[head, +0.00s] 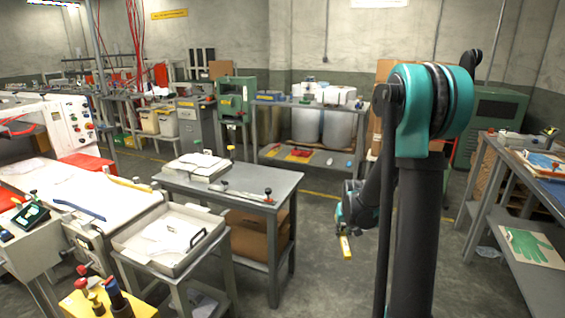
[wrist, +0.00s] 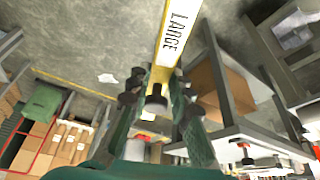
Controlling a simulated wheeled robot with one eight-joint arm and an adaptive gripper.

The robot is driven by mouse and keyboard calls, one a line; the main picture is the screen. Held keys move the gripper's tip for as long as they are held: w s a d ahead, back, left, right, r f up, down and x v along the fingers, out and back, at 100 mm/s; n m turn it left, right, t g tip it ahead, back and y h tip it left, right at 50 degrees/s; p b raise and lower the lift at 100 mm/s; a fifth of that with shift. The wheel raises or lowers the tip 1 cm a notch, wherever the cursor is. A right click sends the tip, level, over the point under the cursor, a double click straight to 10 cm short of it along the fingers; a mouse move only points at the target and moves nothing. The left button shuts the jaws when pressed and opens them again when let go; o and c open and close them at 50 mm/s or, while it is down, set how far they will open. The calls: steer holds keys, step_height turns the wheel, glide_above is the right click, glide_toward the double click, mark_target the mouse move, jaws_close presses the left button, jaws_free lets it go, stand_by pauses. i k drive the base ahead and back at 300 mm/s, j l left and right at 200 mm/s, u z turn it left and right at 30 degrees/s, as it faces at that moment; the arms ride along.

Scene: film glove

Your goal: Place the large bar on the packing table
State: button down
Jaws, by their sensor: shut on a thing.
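The large bar (wrist: 178,32) is yellow with a white label reading LARGE, running up from between my fingers in the wrist view. I cannot tell for certain which table is the packing table.
A grey workbench (head: 493,138) with boards on top and a green glove sheet (head: 532,247) on its lower shelf stands at right. A white tray (head: 126,240) and a machine bed (head: 30,188) are at left. Open floor lies around my gripper.

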mark_target(260, 179)
steer(key=i+l+u, duration=0.2)
steer(key=i+l, duration=0.25)
steer(key=i+l+u, duration=0.25)
steer(key=i+l, duration=0.15)
steer(key=i+l+u, duration=0.2)
steer(key=i+l, duration=0.15)
steer(key=l, duration=0.35)
